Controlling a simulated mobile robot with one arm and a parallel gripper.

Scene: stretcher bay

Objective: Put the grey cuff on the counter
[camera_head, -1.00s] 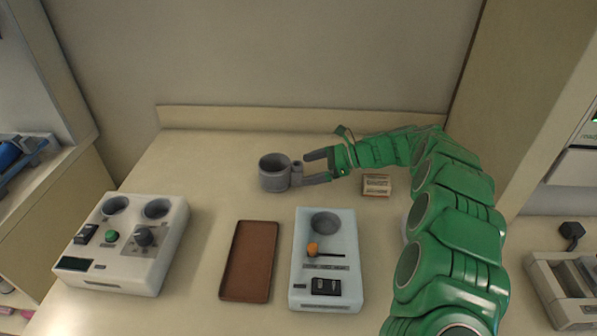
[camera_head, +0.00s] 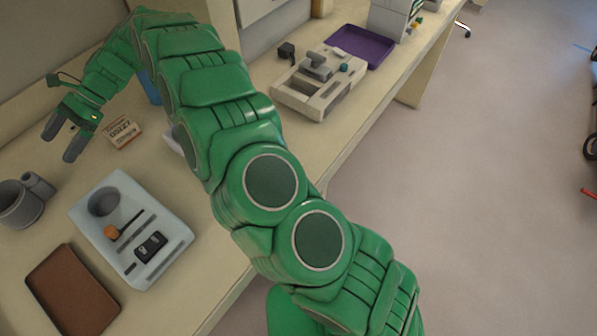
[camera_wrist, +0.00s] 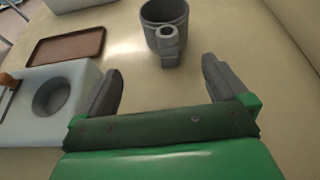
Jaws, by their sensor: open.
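The grey cuff (camera_head: 20,202) stands upright on the counter (camera_head: 62,180) at the left edge of the head view. It is a round open cup shape with a small tube on its side. It also shows in the wrist view (camera_wrist: 163,22), ahead of the fingers, its small tube turned towards me. My gripper (camera_head: 62,140) is open and empty, above the counter and to the right of the cuff in the head view. In the wrist view its two fingers (camera_wrist: 160,85) are spread wide, with bare counter between them. A gap separates them from the cuff.
A pale blue device (camera_head: 160,240) with a round well and an orange knob lies near the cuff. A brown tray (camera_head: 72,292) is beside it. A small box (camera_head: 122,132) is right of my gripper. A beige device (camera_head: 318,88) and purple tray (camera_head: 360,46) lie further right.

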